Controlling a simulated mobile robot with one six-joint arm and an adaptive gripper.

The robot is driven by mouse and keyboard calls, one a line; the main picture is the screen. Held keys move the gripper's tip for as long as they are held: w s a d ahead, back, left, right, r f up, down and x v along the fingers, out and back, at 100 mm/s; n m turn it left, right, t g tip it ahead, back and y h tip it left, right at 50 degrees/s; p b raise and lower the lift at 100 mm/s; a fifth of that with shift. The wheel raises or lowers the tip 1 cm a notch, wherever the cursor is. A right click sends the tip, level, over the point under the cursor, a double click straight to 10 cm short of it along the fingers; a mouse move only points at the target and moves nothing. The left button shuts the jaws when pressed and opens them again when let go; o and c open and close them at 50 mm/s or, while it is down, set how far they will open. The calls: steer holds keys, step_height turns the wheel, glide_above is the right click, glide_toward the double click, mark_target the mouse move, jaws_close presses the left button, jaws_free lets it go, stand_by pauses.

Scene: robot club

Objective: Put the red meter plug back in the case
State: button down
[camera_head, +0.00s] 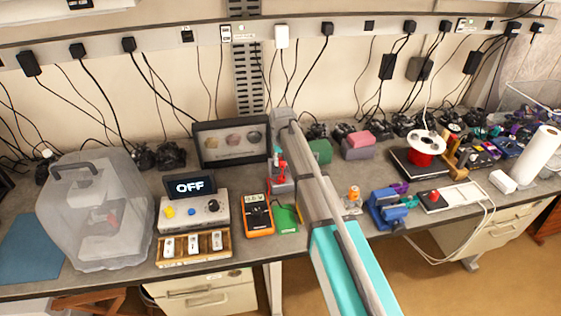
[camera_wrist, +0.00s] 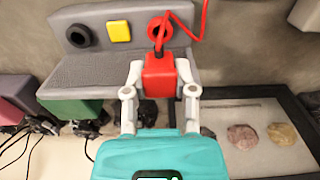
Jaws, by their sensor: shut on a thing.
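My gripper (camera_wrist: 160,88) is shut on the red meter plug (camera_wrist: 160,76), with one light finger on each side of it. A red lead runs from the plug across the top of the wrist view. A grey case-like block (camera_wrist: 92,80) lies just beyond the plug, with a red ring (camera_wrist: 161,28), a black ring (camera_wrist: 78,36) and a yellow square (camera_wrist: 119,32) on it. I cannot tell whether the plug touches the block. In the head view, the plug (camera_head: 281,163) is small and partly hidden by my arm. The orange meter (camera_head: 257,216) lies in front, near the bench edge.
A framed display (camera_head: 232,144) stands behind on the left, and a green box (camera_head: 320,151) to the right.

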mark_target(282, 172)
steer(key=shift+f+b, duration=2)
steer(key=shift+f, duration=0.2)
steer(key=shift+f+b, duration=0.85)
stand_by(2.3)
steer(key=shift+c, duration=1.8)
jaws_free()
